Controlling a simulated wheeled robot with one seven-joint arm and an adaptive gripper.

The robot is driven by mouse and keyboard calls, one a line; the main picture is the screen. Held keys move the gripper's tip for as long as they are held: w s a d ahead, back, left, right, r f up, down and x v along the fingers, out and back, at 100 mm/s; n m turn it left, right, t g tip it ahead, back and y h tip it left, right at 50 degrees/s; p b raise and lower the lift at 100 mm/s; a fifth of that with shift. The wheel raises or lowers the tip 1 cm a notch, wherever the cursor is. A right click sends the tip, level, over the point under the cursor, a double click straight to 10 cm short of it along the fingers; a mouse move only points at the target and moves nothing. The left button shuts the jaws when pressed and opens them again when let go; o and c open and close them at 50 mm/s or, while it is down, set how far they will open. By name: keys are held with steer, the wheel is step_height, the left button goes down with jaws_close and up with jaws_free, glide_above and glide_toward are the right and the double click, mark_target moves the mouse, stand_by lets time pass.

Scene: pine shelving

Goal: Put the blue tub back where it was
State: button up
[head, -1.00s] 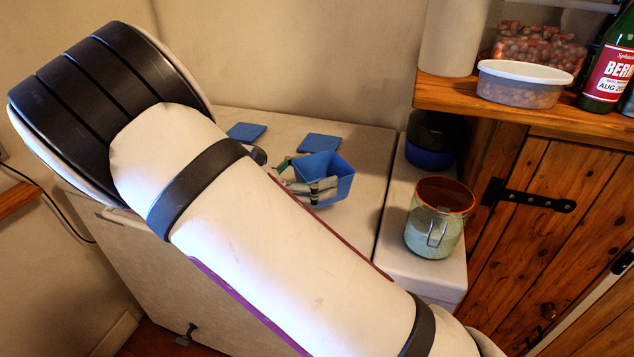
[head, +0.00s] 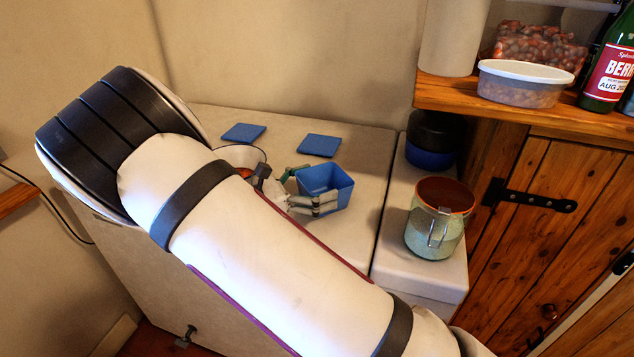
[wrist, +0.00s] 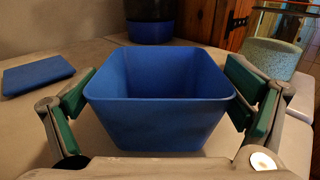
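The blue tub (head: 330,190) is an open, square, tapered container, upright over the pale grey top. My gripper (head: 309,189) has one finger on each of two opposite sides of it. In the wrist view the tub (wrist: 158,115) fills the space between the green finger pads of my gripper (wrist: 158,100), which press near its rim.
A speckled green jar with an orange rim (head: 434,232) stands on the ledge to the right. A dark and blue round container (head: 431,140) stands behind it. A wooden shelf (head: 450,96) holds a lidded box (head: 523,84) and bottles.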

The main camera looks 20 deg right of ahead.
stand_by(0.3)
steer(key=shift+r, duration=0.3)
steer(key=a, duration=0.2)
steer(key=s+a, duration=0.1)
steer(key=a, duration=0.4)
steer(key=shift+s+a, duration=0.15)
steer(key=shift+a, duration=0.1)
